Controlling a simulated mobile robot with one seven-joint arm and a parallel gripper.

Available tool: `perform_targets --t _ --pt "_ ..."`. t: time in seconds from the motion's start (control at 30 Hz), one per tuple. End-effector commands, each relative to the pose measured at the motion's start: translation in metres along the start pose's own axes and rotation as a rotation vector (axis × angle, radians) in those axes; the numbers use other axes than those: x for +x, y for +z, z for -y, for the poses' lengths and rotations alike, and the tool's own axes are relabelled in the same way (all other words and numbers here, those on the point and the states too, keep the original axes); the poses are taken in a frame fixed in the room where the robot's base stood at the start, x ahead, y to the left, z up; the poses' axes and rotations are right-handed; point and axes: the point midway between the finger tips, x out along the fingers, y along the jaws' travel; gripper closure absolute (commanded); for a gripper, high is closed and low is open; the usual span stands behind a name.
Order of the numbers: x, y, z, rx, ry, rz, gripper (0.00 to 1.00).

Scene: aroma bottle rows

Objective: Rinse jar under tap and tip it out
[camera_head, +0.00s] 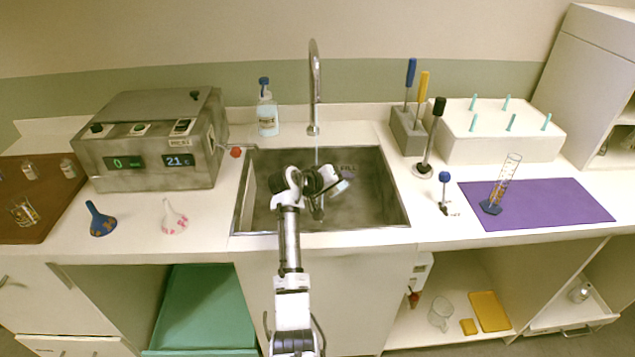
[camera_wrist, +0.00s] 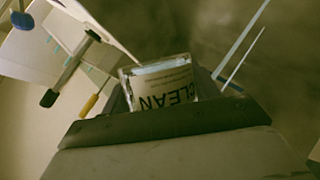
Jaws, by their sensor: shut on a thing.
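My gripper (camera_head: 326,186) is inside the sink, below the tap, and shut on a clear jar. In the wrist view the jar (camera_wrist: 163,84) shows its glass rim and a pale label reading "CLEAN", and it looks tilted. In the head view the jar is small and mostly hidden by my gripper. The tap (camera_head: 314,85) arches over the sink (camera_head: 382,205). A thin pale line, seemingly water, drops from its spout towards my gripper. Whether it enters the jar, and whether the jar holds water, I cannot tell.
A grey box with displays (camera_head: 150,140) and a red-knobbed lever (camera_head: 235,152) stand left of the sink. A wash bottle (camera_head: 267,112) is behind. A tool holder (camera_head: 408,132), white rack (camera_head: 500,140) and purple mat (camera_head: 560,205) with a measuring cylinder (camera_head: 505,180) are right.

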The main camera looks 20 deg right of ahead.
Motion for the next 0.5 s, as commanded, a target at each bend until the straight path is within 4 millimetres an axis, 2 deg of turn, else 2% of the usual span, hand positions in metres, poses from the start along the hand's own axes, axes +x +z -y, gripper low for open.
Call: perform_targets --t 0.5 --pt "-0.0008 -0.0012 -0.0012 -0.037 0.015 0.015 0.63"
